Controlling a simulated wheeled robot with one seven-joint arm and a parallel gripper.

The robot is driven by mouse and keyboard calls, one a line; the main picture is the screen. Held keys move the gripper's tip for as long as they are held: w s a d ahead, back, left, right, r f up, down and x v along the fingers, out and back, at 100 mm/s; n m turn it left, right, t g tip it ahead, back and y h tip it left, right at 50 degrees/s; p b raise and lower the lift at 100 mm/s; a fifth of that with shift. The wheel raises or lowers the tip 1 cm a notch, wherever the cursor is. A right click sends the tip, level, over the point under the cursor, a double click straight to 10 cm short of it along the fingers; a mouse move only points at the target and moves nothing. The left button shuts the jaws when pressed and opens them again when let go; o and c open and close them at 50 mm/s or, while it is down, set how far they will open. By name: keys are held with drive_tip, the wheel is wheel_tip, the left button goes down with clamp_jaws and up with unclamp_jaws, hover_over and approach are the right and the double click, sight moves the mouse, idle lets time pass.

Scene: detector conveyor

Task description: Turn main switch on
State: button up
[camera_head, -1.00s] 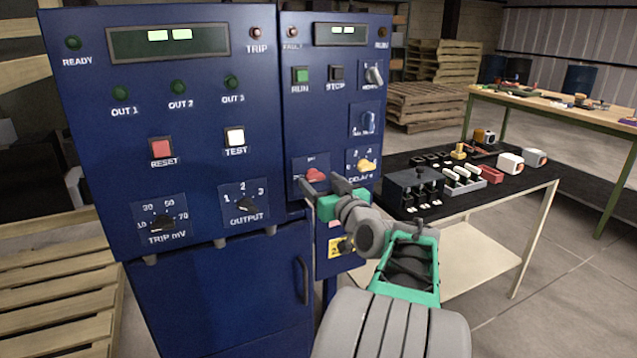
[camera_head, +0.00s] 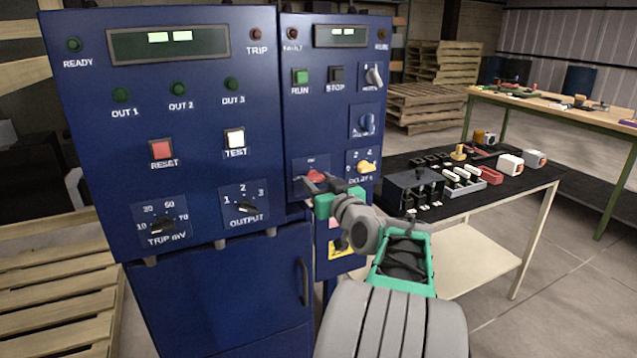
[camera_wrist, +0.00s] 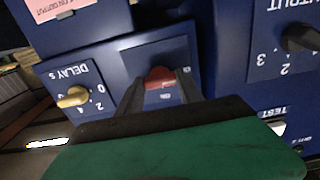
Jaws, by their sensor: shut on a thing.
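The main switch is a red rotary knob (camera_head: 317,176) on a small plate low on the right-hand blue cabinet. In the wrist view the red knob (camera_wrist: 160,76) sits between the two dark fingers. My gripper (camera_head: 318,184) is at the panel and shut on this knob, with one finger on each side. The fingers hide part of the knob and its plate in the head view. The wrist view is upside down, and the knob's label is too small to read surely, so I cannot tell its exact setting.
The output knob (camera_head: 246,205) is on the left cabinet. A black-topped table (camera_head: 540,178) with small parts stands right of my arm.

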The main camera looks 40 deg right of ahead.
drive_tip(key=shift+c, duration=1.3)
drive_tip(key=shift+m, duration=0.3)
drive_tip(key=m, duration=0.3)
drive_tip(key=m+p, duration=0.2)
drive_tip(key=m, duration=0.3)
drive_tip(key=shift+r, duration=0.1)
drive_tip(key=m+p, duration=0.3)
drive_tip(key=m, duration=0.2)
drive_tip(key=shift+p, duration=0.35)
drive_tip(key=shift+m+p, duration=1.45)
drive_tip(key=shift+m, duration=0.75)
